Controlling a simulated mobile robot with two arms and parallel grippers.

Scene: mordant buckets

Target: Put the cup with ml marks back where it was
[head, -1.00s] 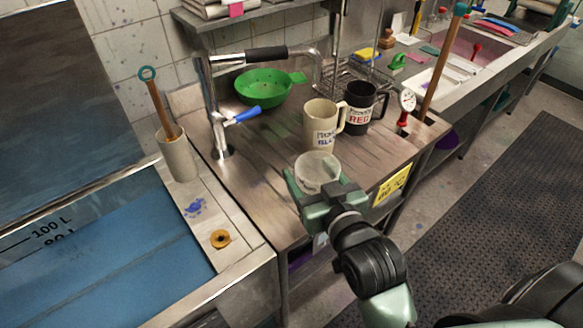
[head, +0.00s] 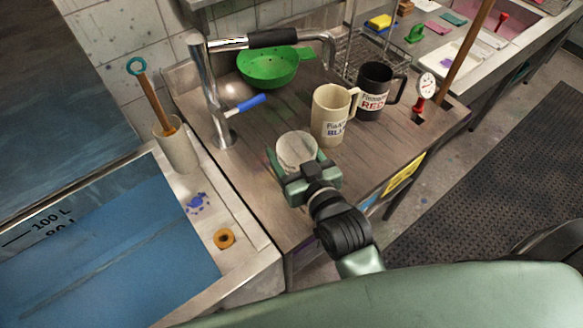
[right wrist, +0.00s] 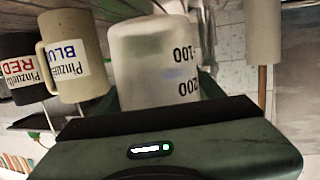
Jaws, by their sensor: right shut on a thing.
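The cup with ml marks (head: 297,150) is a frosted, whitish cup. Its 100 and 200 marks read upside down in the right wrist view (right wrist: 155,60). My right gripper (head: 303,168) is shut on this cup, over the front part of the wooden-looking counter (head: 255,190). I cannot tell whether the cup's base touches the counter. The cream mug with the blue label (head: 331,112) stands just behind and right of the cup, apart from it in the head view. My left gripper is not in view.
A black mug with a red label (head: 374,95) stands beside the cream mug. A green strainer (head: 268,70) and a tap with a blue lever (head: 240,104) are behind. A blue vat (head: 110,250) lies left. Bare counter lies left of the cup.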

